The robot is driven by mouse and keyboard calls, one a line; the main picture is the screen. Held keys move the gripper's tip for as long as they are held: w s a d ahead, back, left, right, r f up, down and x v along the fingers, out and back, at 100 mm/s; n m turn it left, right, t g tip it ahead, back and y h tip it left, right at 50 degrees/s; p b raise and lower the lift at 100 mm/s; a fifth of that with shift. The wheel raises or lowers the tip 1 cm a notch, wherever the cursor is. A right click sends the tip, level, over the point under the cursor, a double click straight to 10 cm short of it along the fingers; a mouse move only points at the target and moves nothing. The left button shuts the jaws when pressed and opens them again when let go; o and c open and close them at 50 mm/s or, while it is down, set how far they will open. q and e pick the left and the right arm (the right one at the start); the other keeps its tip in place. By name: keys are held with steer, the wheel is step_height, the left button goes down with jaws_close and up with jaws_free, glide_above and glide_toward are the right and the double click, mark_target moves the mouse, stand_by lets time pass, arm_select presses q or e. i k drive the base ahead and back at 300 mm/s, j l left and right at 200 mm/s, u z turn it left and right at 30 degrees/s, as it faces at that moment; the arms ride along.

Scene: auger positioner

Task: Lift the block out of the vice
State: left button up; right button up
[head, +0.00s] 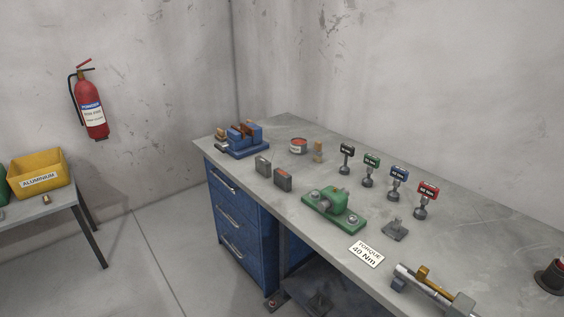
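A blue vice (247,150) stands at the far left corner of the workbench. Brownish pieces (241,129) show between and beside its upright jaws. At this size I cannot tell which of them is the block and which are jaw facings, or how tightly the jaws close. Neither of my grippers is in view.
Several coloured tagged tools (397,182) stand further right. A yellow bin (38,174) sits on the left table.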

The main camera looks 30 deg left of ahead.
mark_target(263, 167)
steer(key=i+j+z, duration=0.2)
steer(key=j, duration=0.3)
steer(key=j+z, duration=0.2)
steer(key=j, duration=0.35)
steer(key=i+j+z, duration=0.1)
steer(key=j, duration=0.95)
steer(key=j+z, duration=0.1)
steer(key=j, duration=1)
steer(key=i, duration=0.1)
